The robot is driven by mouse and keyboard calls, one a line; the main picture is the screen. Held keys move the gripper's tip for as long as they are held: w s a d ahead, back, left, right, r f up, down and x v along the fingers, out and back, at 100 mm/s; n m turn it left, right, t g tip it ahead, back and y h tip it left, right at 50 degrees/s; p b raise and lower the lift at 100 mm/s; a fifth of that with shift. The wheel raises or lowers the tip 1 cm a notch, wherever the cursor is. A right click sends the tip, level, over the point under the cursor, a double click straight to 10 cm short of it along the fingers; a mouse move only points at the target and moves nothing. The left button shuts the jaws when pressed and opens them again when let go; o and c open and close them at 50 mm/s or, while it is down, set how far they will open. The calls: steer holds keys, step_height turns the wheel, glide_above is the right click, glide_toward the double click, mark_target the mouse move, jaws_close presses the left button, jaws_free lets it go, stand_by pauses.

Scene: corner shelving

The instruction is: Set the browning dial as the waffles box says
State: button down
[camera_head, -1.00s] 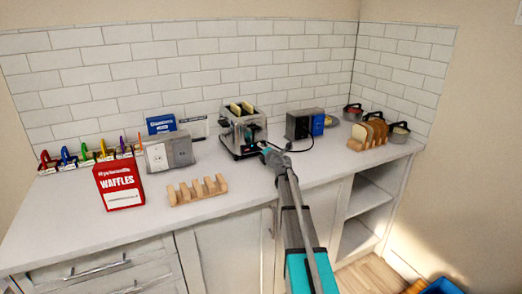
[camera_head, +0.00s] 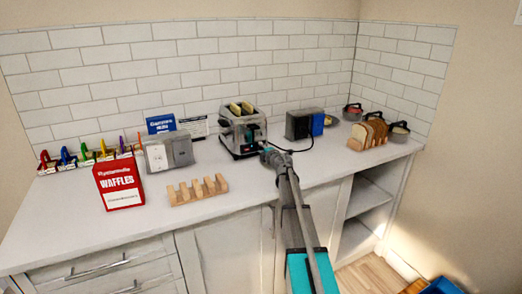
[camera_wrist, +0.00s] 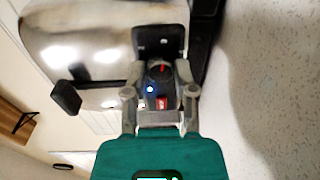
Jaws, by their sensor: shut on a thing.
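The chrome toaster (camera_head: 240,143) stands on the counter against the tiled wall, with slices showing in its top slots. My gripper (camera_head: 265,152) is at its front right; the head view does not show the dial clearly. In the wrist view, my gripper (camera_wrist: 160,76) is shut on the round dark browning dial (camera_wrist: 160,69), one finger on each side. A red mark shows on the dial's upper part. A blue light and a red patch show below it. The red waffles box (camera_head: 119,185) stands upright at the left; its small print is unreadable.
A wooden rack (camera_head: 198,190) stands empty in front of a grey socket block (camera_head: 168,152). Coloured clips (camera_head: 88,158) line the wall at left. A dark box (camera_head: 299,124), bread rack (camera_head: 367,139) and lidded pots stand at right. A black toaster lever (camera_wrist: 64,97) sticks out beside my gripper.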

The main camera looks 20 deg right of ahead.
steer(key=shift+c, duration=2.1)
jaws_free()
